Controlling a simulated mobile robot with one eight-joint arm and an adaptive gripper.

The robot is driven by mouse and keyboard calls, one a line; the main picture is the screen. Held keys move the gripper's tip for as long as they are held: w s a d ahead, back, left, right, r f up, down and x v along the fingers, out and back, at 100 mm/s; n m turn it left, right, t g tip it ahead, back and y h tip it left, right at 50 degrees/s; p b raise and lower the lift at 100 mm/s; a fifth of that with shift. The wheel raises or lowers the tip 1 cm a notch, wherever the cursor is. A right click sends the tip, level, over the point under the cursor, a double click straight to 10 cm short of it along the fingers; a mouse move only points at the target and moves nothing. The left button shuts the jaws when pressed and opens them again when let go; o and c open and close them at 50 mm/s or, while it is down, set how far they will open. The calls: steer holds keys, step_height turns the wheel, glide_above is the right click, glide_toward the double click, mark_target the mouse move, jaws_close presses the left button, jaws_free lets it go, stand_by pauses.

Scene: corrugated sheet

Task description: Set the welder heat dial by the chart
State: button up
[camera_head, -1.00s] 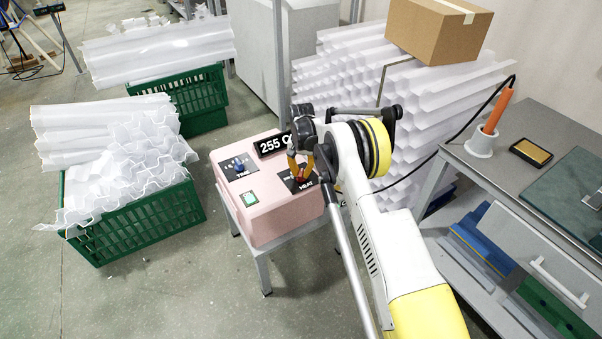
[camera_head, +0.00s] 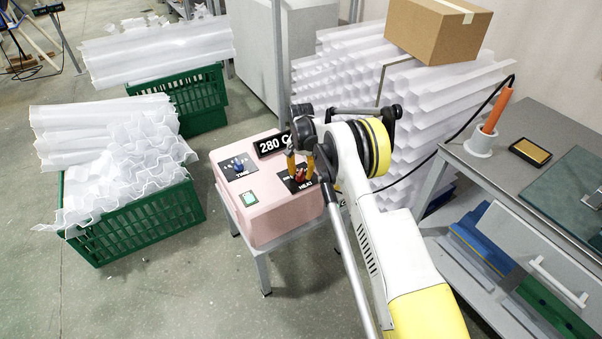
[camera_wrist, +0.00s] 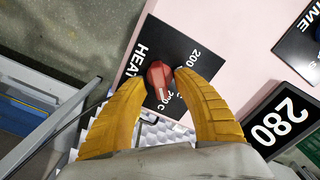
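The pink welder box (camera_head: 268,216) stands on a small grey stand. Its black display (camera_head: 272,144) reads 280 C; it shows in the wrist view (camera_wrist: 287,118) too. The red heat dial (camera_wrist: 159,74) sits on a black plate marked HEAT, its white mark pointing toward the lower part of the wrist view. My gripper (camera_wrist: 161,79) has its two yellow fingers on either side of the dial, tips at its sides, apparently closed on it. In the head view my gripper (camera_head: 300,171) partly hides the dial. The chart cannot be made out.
A blue time dial (camera_head: 238,164) and a green switch (camera_head: 249,199) are on the same panel. Green crates of white corrugated sheet (camera_head: 140,222) stand left. Stacked sheets with a cardboard box (camera_head: 437,30) stand behind. A grey workbench (camera_head: 540,125) is at right.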

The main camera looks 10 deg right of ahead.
step_height(320, 180, up, 12)
stand_by(0.6)
step_height(320, 180, up, 14)
steer(key=n+t, duration=0.2)
glide_above(301, 171)
steer(key=s, duration=0.6)
steer(key=s+r+n+t, duration=0.1)
steer(key=s+r+t, duration=0.1)
steer(key=s+r, duration=0.9)
steer(key=s+f+n+t, duration=0.1)
steer(key=s+f, duration=0.1)
steer(key=s, duration=1)
steer(key=s+f+n+t, duration=0.2)
steer(key=s, duration=1.1)
steer(key=shift+s+f+n, duration=0.15)
steer(key=shift+f+n, duration=0.05)
steer(key=shift+n, duration=0.1)
